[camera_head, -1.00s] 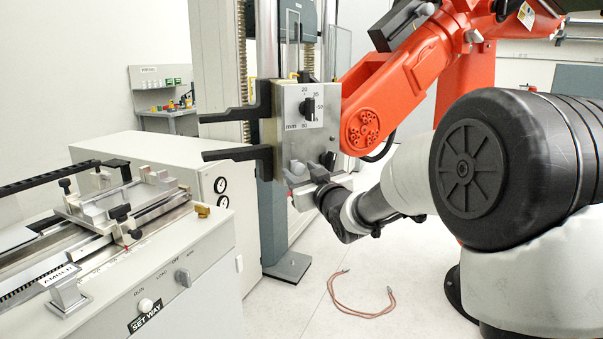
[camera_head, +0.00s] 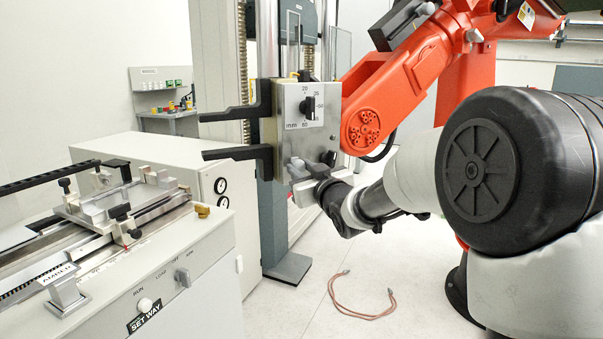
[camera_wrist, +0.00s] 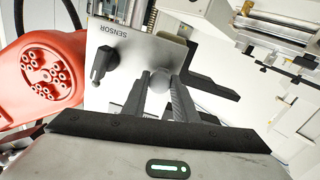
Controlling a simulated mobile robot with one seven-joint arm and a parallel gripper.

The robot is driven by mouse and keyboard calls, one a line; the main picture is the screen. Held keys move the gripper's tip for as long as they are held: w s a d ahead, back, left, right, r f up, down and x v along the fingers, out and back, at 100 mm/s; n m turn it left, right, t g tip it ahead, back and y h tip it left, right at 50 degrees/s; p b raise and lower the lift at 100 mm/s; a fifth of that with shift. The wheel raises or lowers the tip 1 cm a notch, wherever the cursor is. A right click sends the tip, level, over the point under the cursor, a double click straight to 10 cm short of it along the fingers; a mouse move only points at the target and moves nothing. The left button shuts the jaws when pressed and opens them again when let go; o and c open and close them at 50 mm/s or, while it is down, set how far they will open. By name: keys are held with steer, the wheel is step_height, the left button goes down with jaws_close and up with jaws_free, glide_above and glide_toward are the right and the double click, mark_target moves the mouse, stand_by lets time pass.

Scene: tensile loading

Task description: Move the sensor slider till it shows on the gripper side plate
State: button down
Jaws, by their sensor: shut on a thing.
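The side plate (camera_head: 334,119) stands upright on the machine column, with a mm dial (camera_head: 308,108) near its top. In the wrist view the plate (camera_wrist: 139,43) carries the upside-down word SENSOR. My gripper (camera_head: 299,166) is at the plate's lower part. In the wrist view my gripper's (camera_wrist: 158,88) two dark fingers are shut on a round grey knob (camera_wrist: 159,76), apparently the sensor slider's. The fingers partly hide it, and no slot or mark beneath it can be made out. A separate dark lever (camera_wrist: 103,62) sits beside the word SENSOR, apart from my fingers.
Two black jaw arms (camera_head: 238,153) stick out left of the plate. An orange robot arm (camera_head: 395,95) is close on the right. A bench machine (camera_head: 160,270) stands at the left front. A brown cable (camera_head: 362,312) lies on the otherwise clear floor.

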steer(key=c, duration=1.4)
jaws_free()
steer(key=v, duration=1.7)
steer(key=shift+d, duration=0.15)
steer(key=shift+s, duration=0.15)
